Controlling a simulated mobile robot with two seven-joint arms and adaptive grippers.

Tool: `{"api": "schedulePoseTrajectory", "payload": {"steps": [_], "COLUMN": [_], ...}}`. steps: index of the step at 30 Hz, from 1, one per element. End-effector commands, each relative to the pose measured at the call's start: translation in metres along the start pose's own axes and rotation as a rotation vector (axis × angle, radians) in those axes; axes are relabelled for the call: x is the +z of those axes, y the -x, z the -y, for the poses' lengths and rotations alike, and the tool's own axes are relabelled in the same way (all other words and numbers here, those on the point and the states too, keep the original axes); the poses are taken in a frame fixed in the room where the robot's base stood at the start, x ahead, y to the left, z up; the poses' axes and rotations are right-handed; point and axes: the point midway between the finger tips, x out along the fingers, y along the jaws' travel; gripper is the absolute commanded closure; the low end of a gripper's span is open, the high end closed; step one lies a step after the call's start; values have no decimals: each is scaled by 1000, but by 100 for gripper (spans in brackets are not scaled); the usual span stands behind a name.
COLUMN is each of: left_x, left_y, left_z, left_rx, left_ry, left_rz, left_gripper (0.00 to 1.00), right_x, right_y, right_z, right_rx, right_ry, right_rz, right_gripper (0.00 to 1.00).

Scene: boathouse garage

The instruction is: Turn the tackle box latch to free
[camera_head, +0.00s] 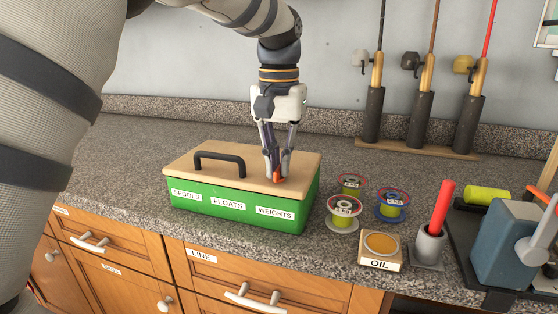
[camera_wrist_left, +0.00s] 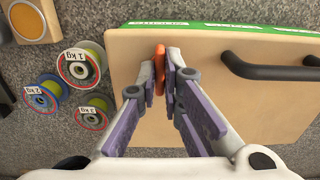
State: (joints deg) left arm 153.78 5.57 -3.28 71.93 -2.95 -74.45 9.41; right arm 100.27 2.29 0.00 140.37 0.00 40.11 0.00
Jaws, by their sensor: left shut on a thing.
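The tackle box (camera_head: 236,217) is green with a tan lid (camera_head: 185,169) and stands on the counter. Its front labels read SPOOLS, FLOATS and WEIGHTS. A black handle (camera_head: 221,159) arches over the left part of the lid. The orange latch (camera_head: 279,180) sits on the right part of the lid. In the left wrist view the latch (camera_wrist_left: 160,58) lies between the fingertips, its long side roughly square to the box's front edge. My left gripper (camera_head: 276,176) points down from above and is shut on the latch, partly hiding it. My right gripper is not in view.
Several line spools (camera_head: 343,211) stand right of the box. An oil tin (camera_head: 380,249), a grey holder with a red rod (camera_head: 430,240) and a blue-grey device (camera_head: 505,245) stand farther right. A rod rack (camera_head: 415,149) is at the back wall. The counter left of the box is clear.

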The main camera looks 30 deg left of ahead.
Motion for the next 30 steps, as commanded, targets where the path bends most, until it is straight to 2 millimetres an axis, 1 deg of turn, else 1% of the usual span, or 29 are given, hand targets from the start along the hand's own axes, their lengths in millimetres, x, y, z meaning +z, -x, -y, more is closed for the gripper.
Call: {"api": "schedulePoseTrajectory", "payload": {"steps": [3,4,6,14,17,20,24,27,30], "left_x": [0,0,0,0,-1,-1,-2,-1,-1], "left_y": [1,1,0,0,7,28,69,94,109], "left_z": [0,0,0,0,0,0,0,0,0], "left_rx": [1,1,1,0,0,1,1,1,0], "left_ry": [2,2,1,0,0,0,-1,-1,0], "left_rz": [-2,-2,-2,-1,-3,-6,-8,-7,-4], "left_gripper": [100,88,72,72,72,72,72,72,72], "right_x": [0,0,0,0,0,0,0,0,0], "right_y": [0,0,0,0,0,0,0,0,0], "right_z": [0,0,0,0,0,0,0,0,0], "right_rx": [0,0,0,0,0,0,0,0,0], "right_ry": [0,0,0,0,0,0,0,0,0], "right_rz": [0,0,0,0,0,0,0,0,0], "right_gripper": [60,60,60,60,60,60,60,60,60]}}
